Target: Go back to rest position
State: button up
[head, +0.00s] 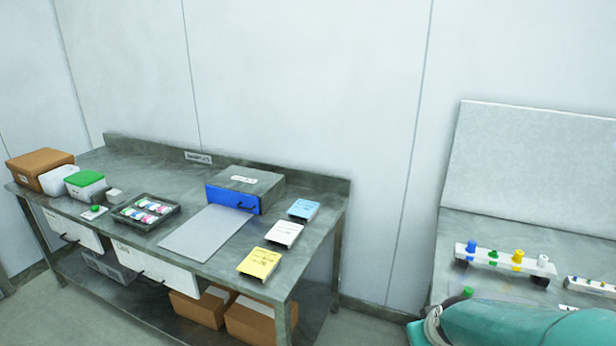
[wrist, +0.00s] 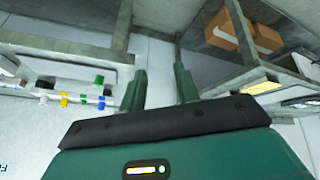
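My gripper (wrist: 160,84) shows in the wrist view with its two dark green fingers apart and nothing between them. It is open and empty, and it points at the space between two workbenches. In the head view only a teal part of my arm shows at the lower right, and the fingers are not visible there.
The left steel bench (head: 185,163) holds a grey box with a blue front (head: 232,198), a dark tray (head: 118,216), a yellow card (head: 260,263) and cartons. The right bench (head: 455,225) holds a white rack (head: 485,258) with coloured pegs near my arm. Floor shows between the benches.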

jog(key=s+a+r+m+y, duration=0.1)
jog(key=s+a+r, duration=1)
jog(key=r, duration=0.3)
jog(key=shift+s+a, duration=0.2)
jog(key=shift+a, duration=0.15)
jog(key=shift+d, duration=0.2)
